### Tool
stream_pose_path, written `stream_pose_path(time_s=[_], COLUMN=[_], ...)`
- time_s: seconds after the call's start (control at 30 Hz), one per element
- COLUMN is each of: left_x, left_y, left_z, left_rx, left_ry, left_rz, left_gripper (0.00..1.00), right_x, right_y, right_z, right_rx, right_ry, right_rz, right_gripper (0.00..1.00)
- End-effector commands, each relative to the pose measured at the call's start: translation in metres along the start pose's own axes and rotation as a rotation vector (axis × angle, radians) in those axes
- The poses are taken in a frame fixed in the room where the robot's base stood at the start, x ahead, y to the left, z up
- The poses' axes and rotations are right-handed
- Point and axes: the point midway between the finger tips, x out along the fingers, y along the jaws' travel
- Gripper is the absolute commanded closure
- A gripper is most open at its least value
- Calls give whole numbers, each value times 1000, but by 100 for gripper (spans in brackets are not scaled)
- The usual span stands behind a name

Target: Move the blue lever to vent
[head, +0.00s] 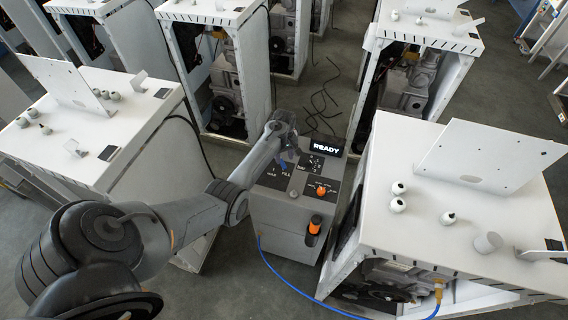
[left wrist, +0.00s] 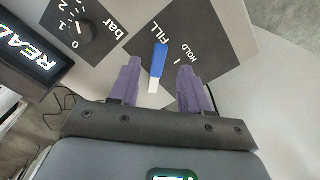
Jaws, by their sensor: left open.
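The blue lever (left wrist: 158,62) has a pale tip and sits on a dark panel plate printed FILL and HOLD in the left wrist view. I see no vent label there. My left gripper (left wrist: 159,66) is open, its two purple fingers on either side of the lever, with gaps showing on both sides. My right gripper is not in view.
The box carries a lit READY display (head: 326,149), an orange knob (head: 321,190) and an orange-topped handle (head: 314,225). A dark bar knob (left wrist: 84,29) is beside the lever plate. White cabinets (head: 425,170) stand close on both sides. A blue hose (head: 285,283) runs along the floor.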

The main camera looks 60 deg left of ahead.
Motion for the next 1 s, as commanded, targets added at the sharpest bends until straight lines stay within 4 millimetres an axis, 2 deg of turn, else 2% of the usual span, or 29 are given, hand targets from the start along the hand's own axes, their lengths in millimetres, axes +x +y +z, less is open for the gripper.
stream_pose_path(time_s=[0.1,0.3,0.5,0.77,1.0], left_x=[20,41,48,49,49], left_y=[0,0,0,0,0], left_z=[0,-1,-1,0,0], left_rx=[1,0,1,1,1], left_ry=[-1,2,2,2,2], left_rz=[-2,0,0,0,0], left_gripper=[53,53,53,53,90], right_x=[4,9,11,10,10], right_y=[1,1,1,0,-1], right_z=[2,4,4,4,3], right_rx=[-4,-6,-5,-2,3], right_ry=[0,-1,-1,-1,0], right_rz=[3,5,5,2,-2], right_gripper=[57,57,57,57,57])
